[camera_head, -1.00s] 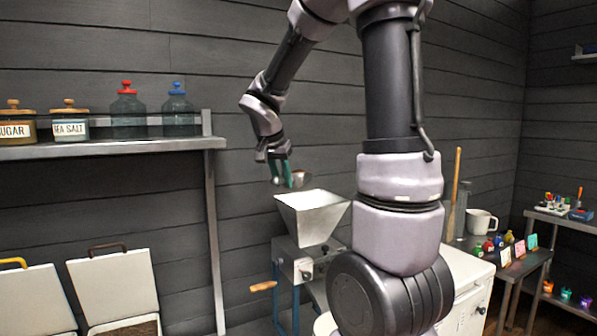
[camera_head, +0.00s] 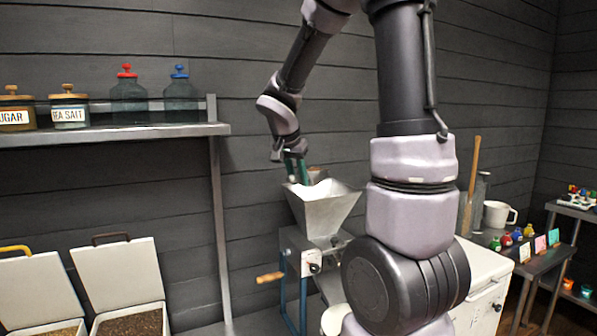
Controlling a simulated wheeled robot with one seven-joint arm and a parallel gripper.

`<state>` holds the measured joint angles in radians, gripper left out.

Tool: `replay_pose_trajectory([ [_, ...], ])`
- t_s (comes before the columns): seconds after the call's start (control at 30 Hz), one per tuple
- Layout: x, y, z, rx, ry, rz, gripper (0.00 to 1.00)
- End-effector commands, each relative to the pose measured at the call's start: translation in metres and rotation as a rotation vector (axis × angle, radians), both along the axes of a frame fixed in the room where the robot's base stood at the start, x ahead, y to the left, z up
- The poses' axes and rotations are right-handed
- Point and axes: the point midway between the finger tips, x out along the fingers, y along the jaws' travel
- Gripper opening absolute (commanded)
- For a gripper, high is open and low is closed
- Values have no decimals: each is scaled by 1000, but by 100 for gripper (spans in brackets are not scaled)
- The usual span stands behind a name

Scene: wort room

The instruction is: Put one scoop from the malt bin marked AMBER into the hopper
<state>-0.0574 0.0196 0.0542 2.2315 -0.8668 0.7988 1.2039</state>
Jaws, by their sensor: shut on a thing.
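The hopper (camera_head: 322,211) is a grey metal funnel on top of a mill with a wooden crank handle (camera_head: 270,278). My gripper (camera_head: 291,170) is just above the hopper's back left rim, shut on the green handle of a scoop (camera_head: 303,168). The scoop's bowl is partly hidden at the rim, and I cannot tell whether it holds malt. Two open malt bins stand at the lower left: one (camera_head: 32,285) with a yellow lid handle, one (camera_head: 113,270) with a dark brown lid handle. Grain shows in both. No AMBER mark is visible.
A shelf (camera_head: 150,132) at the left carries sugar and sea salt jars and two glass jars. A white cabinet (camera_head: 478,262) and a table with a mug (camera_head: 497,214), bottles and cards stand at the right. My arm hides part of the middle.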

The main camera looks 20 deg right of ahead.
Motion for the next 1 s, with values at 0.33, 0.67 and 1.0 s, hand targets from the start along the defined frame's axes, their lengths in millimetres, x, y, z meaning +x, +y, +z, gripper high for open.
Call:
replay_pose_trajectory([
  [0.33, 6, -7, 17, 86, 76, -3, 0],
  [0.67, 12, -13, 39, 179, 162, -2, 0],
  [1.0, 19, -20, 60, 274, 254, -2, 0],
])
